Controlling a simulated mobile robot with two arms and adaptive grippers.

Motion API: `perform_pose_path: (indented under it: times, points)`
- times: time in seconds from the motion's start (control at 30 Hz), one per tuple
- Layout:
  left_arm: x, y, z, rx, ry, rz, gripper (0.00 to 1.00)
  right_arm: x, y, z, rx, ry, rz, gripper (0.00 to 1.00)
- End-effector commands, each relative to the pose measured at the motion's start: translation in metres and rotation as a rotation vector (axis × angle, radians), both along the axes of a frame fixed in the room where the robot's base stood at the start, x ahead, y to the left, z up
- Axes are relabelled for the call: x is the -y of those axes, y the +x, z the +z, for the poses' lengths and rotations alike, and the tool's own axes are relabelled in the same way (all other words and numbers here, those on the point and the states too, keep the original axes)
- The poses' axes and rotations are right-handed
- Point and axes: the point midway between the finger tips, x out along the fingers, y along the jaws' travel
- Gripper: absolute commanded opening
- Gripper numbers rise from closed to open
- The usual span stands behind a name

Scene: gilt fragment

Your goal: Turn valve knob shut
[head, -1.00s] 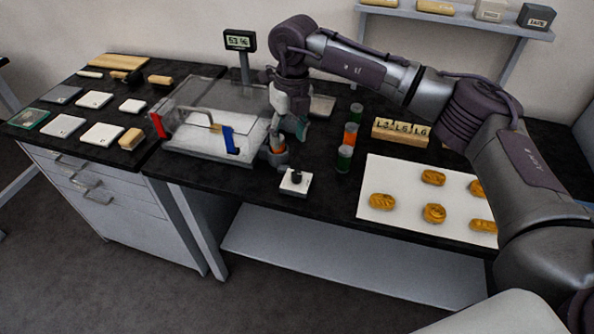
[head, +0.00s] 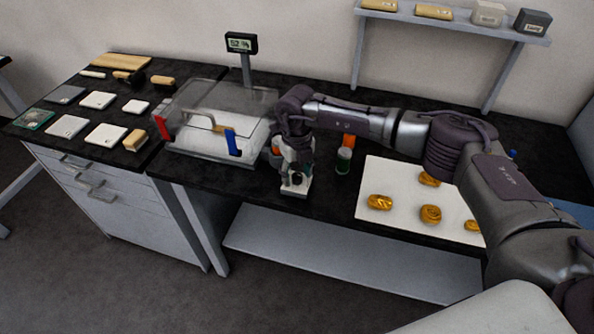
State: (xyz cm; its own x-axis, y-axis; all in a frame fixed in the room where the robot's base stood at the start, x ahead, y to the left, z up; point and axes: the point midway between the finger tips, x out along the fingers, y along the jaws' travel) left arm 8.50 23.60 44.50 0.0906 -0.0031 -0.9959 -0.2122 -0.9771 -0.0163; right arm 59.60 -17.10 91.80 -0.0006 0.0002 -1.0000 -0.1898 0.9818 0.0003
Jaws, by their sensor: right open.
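My right gripper (head: 297,176) is open and points down over a small white block with a dark knob-like top (head: 293,189), near the table's front edge. The fingers cover part of the block, and I cannot tell whether they touch it. A grey fitting with an orange part (head: 276,149) stands beside the right end of the clear chamber (head: 205,118); my gripper partly hides it. I cannot tell for certain which of these is the valve knob. My left gripper is not in view.
A digital display (head: 241,43) stands behind the chamber. Green (head: 343,160) and orange jars stand just right of my gripper. A white sheet (head: 375,177) with several golden pieces lies further right. White tiles (head: 98,100) lie on the left table.

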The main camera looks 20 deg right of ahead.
Motion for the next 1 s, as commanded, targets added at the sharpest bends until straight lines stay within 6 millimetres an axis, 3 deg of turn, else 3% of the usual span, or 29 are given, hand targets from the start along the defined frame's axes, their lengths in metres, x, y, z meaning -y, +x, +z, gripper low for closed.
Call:
perform_pose_path:
  times: [0.3, 0.63, 1.0]
  points:
    - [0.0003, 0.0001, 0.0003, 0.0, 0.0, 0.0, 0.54, 0.0002, -0.0001, -0.0032, 0.0, 0.0, 0.0, 0.54]
    - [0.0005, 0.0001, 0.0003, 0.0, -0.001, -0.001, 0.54, 0.0002, 0.0, -0.0028, 0.0, 0.0, 0.0, 0.0]
    - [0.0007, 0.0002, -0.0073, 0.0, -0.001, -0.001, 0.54, 0.0002, 0.0002, -0.0043, 0.001, 0.0, 0.051, 0.0]
